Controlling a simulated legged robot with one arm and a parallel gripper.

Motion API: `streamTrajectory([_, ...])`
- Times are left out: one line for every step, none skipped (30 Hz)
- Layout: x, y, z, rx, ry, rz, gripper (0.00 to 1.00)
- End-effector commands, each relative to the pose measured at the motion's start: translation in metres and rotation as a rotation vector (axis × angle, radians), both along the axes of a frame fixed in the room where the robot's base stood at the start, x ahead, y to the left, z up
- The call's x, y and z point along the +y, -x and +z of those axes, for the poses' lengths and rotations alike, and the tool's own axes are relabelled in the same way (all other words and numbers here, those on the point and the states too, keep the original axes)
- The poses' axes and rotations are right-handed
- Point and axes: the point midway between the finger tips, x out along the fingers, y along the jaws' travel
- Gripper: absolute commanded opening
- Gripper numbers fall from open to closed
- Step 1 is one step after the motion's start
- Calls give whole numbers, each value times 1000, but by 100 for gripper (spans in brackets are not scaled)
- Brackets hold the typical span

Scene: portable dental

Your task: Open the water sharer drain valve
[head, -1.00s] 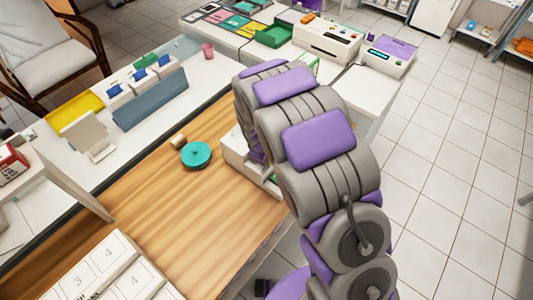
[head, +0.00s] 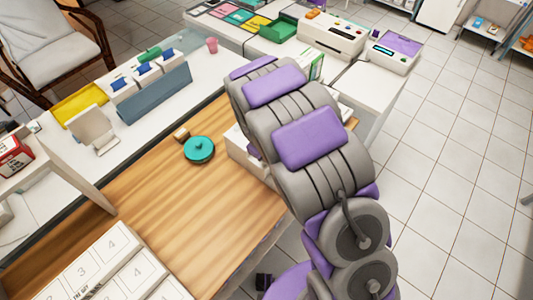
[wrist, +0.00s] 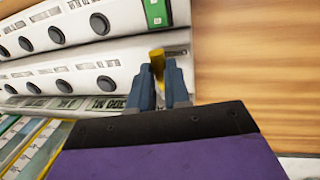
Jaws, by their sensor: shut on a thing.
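In the wrist view, my gripper (wrist: 160,80) has its two blue-grey fingers closed around a small yellow piece (wrist: 157,58), which looks like a valve handle. The piece stands at the right end of a white unit (wrist: 70,75) with rows of round dark knobs and printed labels. The fingers cover the lower part of the yellow piece, so how far it is turned cannot be told. In the head view, my arm hides the gripper and the yellow piece. A white box-like unit (head: 240,148) shows partly behind the arm on the wooden table.
A teal round lidded dish (head: 199,149) and a small brown block (head: 181,134) lie on the wooden table (head: 165,195). White numbered boxes (head: 125,270) stand at the near edge. A green label (wrist: 156,13) sits on the unit.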

Motion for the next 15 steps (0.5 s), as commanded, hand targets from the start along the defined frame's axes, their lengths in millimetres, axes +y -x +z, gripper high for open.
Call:
streamTrajectory([2,-3,2,-9,-6,0,19])
streamTrajectory([2,-3,2,-9,-6,0,21])
streamTrajectory([2,-2,2,-8,-5,1,25])
streamTrajectory([2,-2,2,-8,-5,1,27])
streamTrajectory([2,-2,1,-7,-4,1,27])
streamTrajectory([2,-2,1,-7,-4,0,27])
streamTrajectory([1,-1,1,-7,-4,0,27])
streamTrajectory([1,-1,1,-7,-4,0,27])
streamTrajectory([1,-1,1,-5,-3,0,27])
streamTrajectory([1,-1,1,-5,-3,0,27])
streamTrajectory([1,-1,2,-5,-3,0,27])
streamTrajectory([1,0,3,-5,-3,0,27])
streamTrajectory([1,0,5,-6,-4,0,27])
streamTrajectory([1,0,8,-6,-4,0,27])
streamTrajectory([1,0,12,-7,-5,1,27])
